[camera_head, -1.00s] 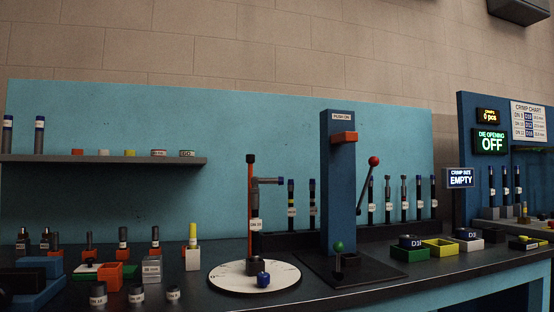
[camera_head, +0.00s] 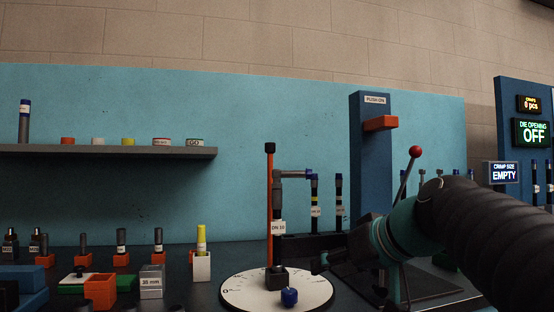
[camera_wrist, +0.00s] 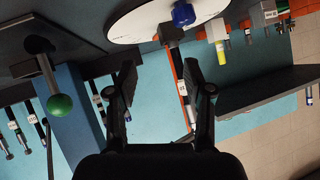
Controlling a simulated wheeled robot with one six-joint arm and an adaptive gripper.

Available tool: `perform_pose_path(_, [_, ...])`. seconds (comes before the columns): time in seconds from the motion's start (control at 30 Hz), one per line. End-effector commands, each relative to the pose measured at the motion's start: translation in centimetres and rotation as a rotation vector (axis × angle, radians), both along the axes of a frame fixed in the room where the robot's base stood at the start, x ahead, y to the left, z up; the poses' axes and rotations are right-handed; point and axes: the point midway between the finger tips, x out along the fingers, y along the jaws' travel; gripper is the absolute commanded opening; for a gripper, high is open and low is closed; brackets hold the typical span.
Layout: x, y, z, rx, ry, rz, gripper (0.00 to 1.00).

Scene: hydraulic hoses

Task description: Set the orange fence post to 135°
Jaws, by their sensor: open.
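The orange fence post (camera_head: 270,190), with a black cap, stands upright on the round white dial (camera_head: 240,290) in the head view. A dark hose labelled DN 10 (camera_head: 278,228) stands beside it in a dark block, with a grey elbow at its top. A blue knob (camera_head: 289,297) sits at the dial's front. In the wrist view, the post (camera_wrist: 178,66) shows beyond and between the fingers, beside the dial (camera_wrist: 140,18). My gripper (camera_wrist: 160,78) is open, with nothing between its fingers. In the head view it is right of the post, apart from it. The angle reading is too small to tell.
A blue press column (camera_head: 370,160) with an orange block stands behind my arm. A lever with a red ball (camera_head: 415,152) and a green-ball lever (camera_wrist: 60,104) are close by. A grey shelf (camera_head: 110,151) and small fittings in holders are to the left.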

Motion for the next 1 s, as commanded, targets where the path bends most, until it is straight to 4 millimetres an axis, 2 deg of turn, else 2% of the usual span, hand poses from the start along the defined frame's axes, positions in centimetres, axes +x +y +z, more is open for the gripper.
perform_pose_path(0.03, [1.9, 0.2, 2.8, 0.024, -0.064, 0.033, 0.51])
perform_pose_path(0.2, [6.0, 1.1, 12.0, 0.088, -0.298, 0.155, 0.51])
perform_pose_path(0.3, [7.3, 1.3, 16.1, 0.111, -0.419, 0.214, 0.51])
perform_pose_path(0.4, [7.9, 1.3, 19.1, 0.123, -0.515, 0.254, 0.51])
perform_pose_path(0.5, [8.1, 1.3, 20.9, 0.130, -0.575, 0.280, 0.51])
perform_pose_path(0.6, [8.4, 1.4, 21.8, 0.133, -0.603, 0.291, 0.51])
perform_pose_path(0.77, [9.3, 2.6, 22.1, 0.135, -0.608, 0.296, 0.51])
perform_pose_path(1.0, [12.3, 5.7, 22.1, 0.135, -0.605, 0.296, 0.51])
